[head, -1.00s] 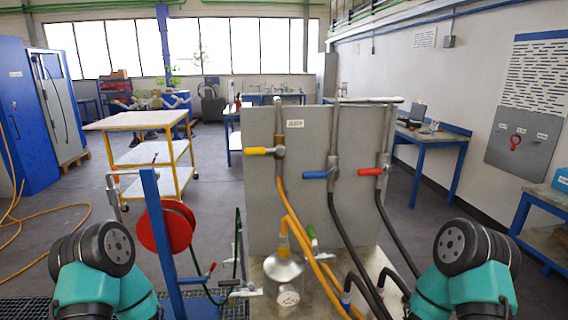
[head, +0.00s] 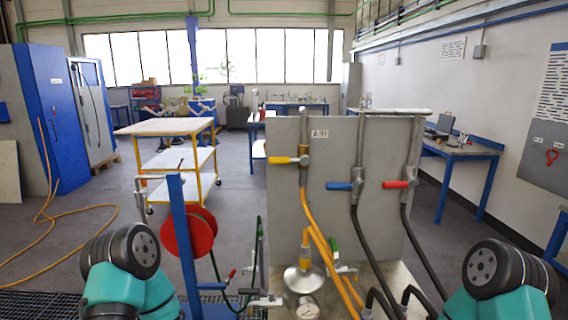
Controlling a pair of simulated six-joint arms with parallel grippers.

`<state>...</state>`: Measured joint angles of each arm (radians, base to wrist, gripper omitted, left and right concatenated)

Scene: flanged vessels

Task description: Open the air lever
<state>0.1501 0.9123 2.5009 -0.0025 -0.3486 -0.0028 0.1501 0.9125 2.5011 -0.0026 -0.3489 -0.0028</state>
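The air lever (head: 282,160) is yellow and sits on the left pipe of the grey panel (head: 285,205), below a small plate reading "AIR" (head: 319,134). Its handle points left, roughly level, across the upright pipe. An orange hose (head: 312,220) runs down from its valve. A blue lever (head: 340,186) and a red lever (head: 397,184) sit on the pipes to its right, also pointing left. Teal and black links of my two arms show at the lower left and lower right. Neither gripper is in view.
A silver vessel (head: 303,284) with a gauge stands at the panel's foot. Left of it are a blue post (head: 183,235) and a red reel (head: 204,232). A yellow-framed trolley (head: 150,167) stands behind. Black hoses hang at the panel's right. Open floor lies farther left.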

